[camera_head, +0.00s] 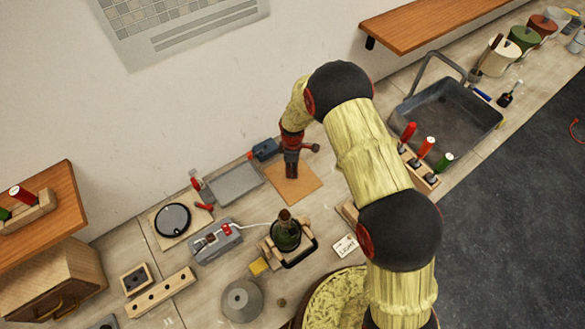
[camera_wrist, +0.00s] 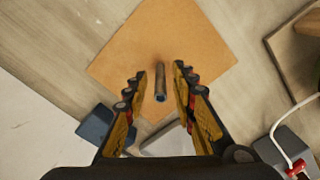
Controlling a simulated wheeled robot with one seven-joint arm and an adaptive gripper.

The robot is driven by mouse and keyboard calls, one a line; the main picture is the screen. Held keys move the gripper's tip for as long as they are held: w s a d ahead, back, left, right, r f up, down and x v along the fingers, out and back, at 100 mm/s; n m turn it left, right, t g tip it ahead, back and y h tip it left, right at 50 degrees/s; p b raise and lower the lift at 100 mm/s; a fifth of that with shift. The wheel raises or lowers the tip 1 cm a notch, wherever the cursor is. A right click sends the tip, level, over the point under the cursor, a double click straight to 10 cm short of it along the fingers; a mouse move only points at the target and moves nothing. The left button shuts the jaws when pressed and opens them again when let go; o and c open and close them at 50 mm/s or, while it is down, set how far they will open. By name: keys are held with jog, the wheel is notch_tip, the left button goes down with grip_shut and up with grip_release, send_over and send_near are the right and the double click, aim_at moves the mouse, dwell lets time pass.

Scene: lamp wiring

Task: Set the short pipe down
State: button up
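The short pipe (camera_wrist: 161,84) shows in the wrist view as a narrow dark brown-grey tube over the orange-brown mat (camera_wrist: 130,62). My gripper (camera_wrist: 160,72) has its two yellow-and-black fingers spread on either side of the pipe, with a visible gap on each side. Whether the pipe stands or lies on the mat is hard to tell. In the head view my gripper (camera_head: 291,168) is low over the mat (camera_head: 300,190) and hides the pipe.
A blue block-like tool (camera_head: 265,148) and a grey tray (camera_head: 234,183) lie left of the mat. The wall is close behind.

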notch_tip(320, 180, up, 12)
jog(key=shift+r+b, duration=0.1)
jog(key=shift+b, duration=0.65)
jog(key=s+d+r+m+t, duration=0.1)
jog(key=s+d+r+m, duration=0.15)
jog(key=r, duration=0.55)
jog(key=s+d+r+m+t, duration=0.1)
jog(key=s+d+r+m, duration=0.2)
jog(key=r, duration=0.5)
jog(key=s+d+r+m+t, duration=0.15)
jog(key=d+r, duration=0.25)
jog(key=r, duration=0.4)
jog(key=s+d+r+m, duration=0.2)
jog(key=s+r+m, duration=0.1)
jog(key=s, duration=0.4)
jog(key=s+d+r+m+t, duration=0.1)
jog(key=s+d+r+m, duration=0.2)
jog(key=s, duration=0.5)
jog(key=s+d+r+m+t, duration=0.1)
jog(key=s+d+r+m, duration=0.2)
jog(key=s, duration=0.4)
jog(key=shift+s+d+r+m, duration=0.15)
jog(key=shift+s+r+m, duration=0.15)
jog(key=shift+s+r, duration=0.15)
